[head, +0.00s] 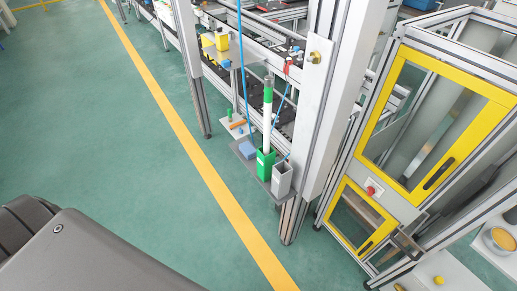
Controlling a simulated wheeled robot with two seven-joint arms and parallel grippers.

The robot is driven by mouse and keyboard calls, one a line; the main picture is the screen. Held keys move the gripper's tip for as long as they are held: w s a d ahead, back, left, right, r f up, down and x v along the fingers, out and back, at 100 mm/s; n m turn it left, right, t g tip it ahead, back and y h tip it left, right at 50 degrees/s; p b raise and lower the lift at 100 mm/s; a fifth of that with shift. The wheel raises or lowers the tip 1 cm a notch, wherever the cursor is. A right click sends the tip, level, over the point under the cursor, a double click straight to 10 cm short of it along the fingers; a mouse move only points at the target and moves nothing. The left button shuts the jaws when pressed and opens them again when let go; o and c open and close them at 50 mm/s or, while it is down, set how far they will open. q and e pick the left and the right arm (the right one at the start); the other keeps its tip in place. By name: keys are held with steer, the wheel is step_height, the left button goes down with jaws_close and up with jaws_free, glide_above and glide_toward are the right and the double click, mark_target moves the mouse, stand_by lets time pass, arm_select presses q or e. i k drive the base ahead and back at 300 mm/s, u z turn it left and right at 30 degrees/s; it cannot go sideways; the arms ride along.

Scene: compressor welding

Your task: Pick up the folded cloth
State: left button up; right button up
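Neither of my grippers shows in this view, so nothing of mine is seen near the cloth.
A green-and-white rod (267,118) stands upright in the green holder. A grey open box (282,180) is right of it. A thick post (325,100) rises close by. A yellow-framed cabinet (352,215) stands right. The green floor (110,130) at left is clear.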

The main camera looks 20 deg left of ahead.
mark_target(249, 151)
steer(key=z, duration=0.2)
steer(key=i, duration=1.25)
steer(key=u, duration=0.45)
